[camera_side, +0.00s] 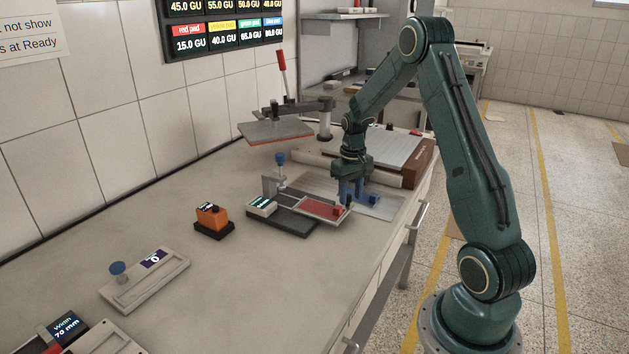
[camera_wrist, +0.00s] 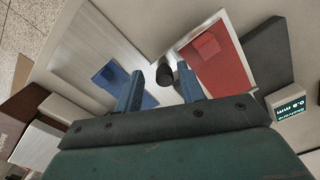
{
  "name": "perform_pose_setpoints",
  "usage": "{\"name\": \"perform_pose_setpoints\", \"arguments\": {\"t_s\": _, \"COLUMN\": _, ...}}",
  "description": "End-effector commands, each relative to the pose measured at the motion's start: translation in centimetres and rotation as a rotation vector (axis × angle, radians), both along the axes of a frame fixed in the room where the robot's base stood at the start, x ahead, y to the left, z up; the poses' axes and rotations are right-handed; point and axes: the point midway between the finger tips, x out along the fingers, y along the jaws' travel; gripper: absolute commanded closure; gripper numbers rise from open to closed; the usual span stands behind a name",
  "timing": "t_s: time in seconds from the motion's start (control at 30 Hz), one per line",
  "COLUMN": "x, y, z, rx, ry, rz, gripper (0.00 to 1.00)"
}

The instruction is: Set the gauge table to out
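The gauge table (camera_side: 313,206) is a red plate with a light rim on the dark gauge base (camera_side: 290,223), and it carries a red block (camera_side: 337,210). The red plate (camera_wrist: 218,78) and red block (camera_wrist: 206,44) also show in the wrist view. A dark round knob (camera_wrist: 165,73) stands at the plate's edge. My gripper (camera_wrist: 161,80) is open, its two blue fingers on either side of the knob in the picture, with gaps showing. In the side view my gripper (camera_side: 350,194) points down at the plate's right end. Whether the fingertips reach the knob's height is unclear.
A metal sheet with a blue pad (camera_side: 372,199) lies just right of the gauge. A lever press (camera_side: 276,130) and a brown-sided box (camera_side: 420,163) stand behind. An orange device (camera_side: 212,217) and a blue-knobbed box (camera_side: 150,275) sit left. The bench front is clear.

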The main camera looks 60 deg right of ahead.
Motion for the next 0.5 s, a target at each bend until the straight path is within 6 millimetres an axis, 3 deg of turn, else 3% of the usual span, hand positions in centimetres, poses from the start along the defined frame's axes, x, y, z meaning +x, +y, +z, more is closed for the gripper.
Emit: {"name": "perform_pose_setpoints", "arguments": {"t_s": 0.5, "x": 0.34, "y": 0.08, "z": 0.74, "rx": -0.001, "ry": -0.006, "rz": 0.006, "gripper": 0.58}}
